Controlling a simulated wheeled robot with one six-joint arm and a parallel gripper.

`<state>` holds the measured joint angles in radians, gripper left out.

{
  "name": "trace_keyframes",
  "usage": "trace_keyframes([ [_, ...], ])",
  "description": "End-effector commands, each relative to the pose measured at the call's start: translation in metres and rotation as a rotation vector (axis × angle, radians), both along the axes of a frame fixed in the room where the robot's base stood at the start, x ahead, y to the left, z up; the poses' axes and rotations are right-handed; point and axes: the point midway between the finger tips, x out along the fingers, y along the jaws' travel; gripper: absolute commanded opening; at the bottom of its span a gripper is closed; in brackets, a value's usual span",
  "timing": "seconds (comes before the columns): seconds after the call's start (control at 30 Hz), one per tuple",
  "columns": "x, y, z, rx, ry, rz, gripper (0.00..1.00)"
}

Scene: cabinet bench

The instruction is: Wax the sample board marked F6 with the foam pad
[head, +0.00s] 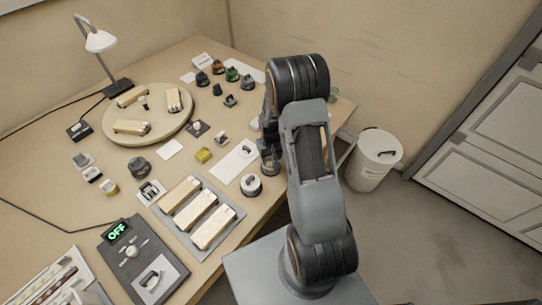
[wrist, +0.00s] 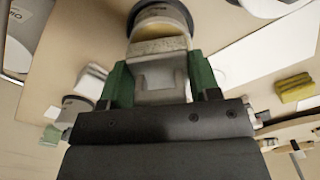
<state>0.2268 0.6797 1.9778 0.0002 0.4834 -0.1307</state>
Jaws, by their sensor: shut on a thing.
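My gripper (wrist: 160,88) has green fingers shut on a pale grey block with a cream edge, apparently the foam pad (wrist: 160,65). Its far end is at a round dark tin (wrist: 160,12) with yellowish contents; I cannot tell whether they touch. In the head view my arm hides most of the gripper at the bench's right side. Three pale sample boards (head: 196,211) lie on a grey tray (head: 239,212). Three more boards (head: 131,127) are on a round turntable (head: 158,127). No F6 mark is legible.
A yellow sponge (head: 203,155) lies mid-bench, with several small jars (head: 232,74) behind. A lamp (head: 100,42) stands at the back left. A dark box reading OFF (head: 145,262) is at the front. A white bin (head: 372,160) stands on the floor to the right.

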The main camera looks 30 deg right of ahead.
Motion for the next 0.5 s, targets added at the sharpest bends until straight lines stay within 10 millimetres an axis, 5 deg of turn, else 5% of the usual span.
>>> trace_keyframes([
  [0.5,0.0000,0.0001,-0.0064,0.000,0.000,0.000,0.37],
])
